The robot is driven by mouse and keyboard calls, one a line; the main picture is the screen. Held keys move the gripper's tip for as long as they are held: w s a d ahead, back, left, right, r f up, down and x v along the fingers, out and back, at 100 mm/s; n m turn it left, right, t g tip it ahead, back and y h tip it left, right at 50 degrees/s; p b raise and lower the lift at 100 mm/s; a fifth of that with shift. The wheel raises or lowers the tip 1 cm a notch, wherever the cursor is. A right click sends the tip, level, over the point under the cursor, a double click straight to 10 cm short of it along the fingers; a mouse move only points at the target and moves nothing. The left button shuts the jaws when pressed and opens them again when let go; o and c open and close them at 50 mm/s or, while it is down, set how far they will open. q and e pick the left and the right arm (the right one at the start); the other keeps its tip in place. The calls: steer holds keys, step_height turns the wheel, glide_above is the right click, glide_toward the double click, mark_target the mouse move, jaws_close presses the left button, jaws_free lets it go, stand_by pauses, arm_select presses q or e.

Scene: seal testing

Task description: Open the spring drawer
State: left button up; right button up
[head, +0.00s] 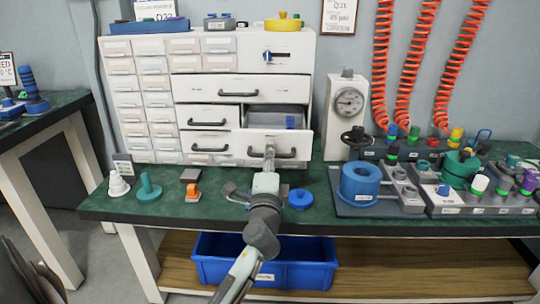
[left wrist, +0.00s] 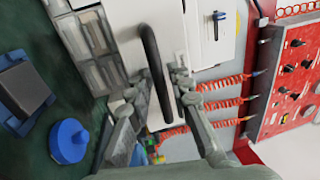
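The white drawer cabinet (head: 243,87) stands on the green bench. Its lower right drawer (head: 310,140) is pulled out, showing its inside with something blue in it. I cannot read a label naming it the spring drawer. My left gripper (head: 268,156) is at this drawer's black bar handle (head: 290,153). In the left wrist view my left gripper (left wrist: 157,88) has its fingers apart, one on either side of the handle (left wrist: 154,62), with a gap visible. The other drawers look shut. My right gripper is in neither view.
A blue ring (head: 300,199), an orange block (head: 193,191) and a teal knob part (head: 148,187) lie on the bench front. A gauge press (head: 347,105) and fixtures stand to the right. A blue bin (head: 312,272) sits on the shelf below.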

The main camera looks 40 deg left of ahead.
arm_select(q)
steer(key=v, duration=1.2)
stand_by(0.4)
steer(key=s+a+f+n+g+h+p, duration=0.1)
steer(key=s+f+n+g+h, duration=0.2)
steer(key=f, duration=0.6)
steer(key=s+a+f+n+g+p, duration=0.15)
steer(key=f+n+g, duration=0.25)
steer(key=f, duration=0.6)
steer(key=s+d+f+n+g+h, duration=0.1)
steer(key=s+d+f+g+h, duration=0.2)
steer(key=s+f, duration=0.3)
steer(key=s+d+f+n+g+h, duration=0.2)
steer(key=s+d+f+g+h, duration=0.1)
steer(key=s+f, duration=0.4)
steer(key=shift+d+f+g, duration=0.4)
steer(key=shift+d+g, duration=0.2)
steer(key=shift+g, duration=0.1)
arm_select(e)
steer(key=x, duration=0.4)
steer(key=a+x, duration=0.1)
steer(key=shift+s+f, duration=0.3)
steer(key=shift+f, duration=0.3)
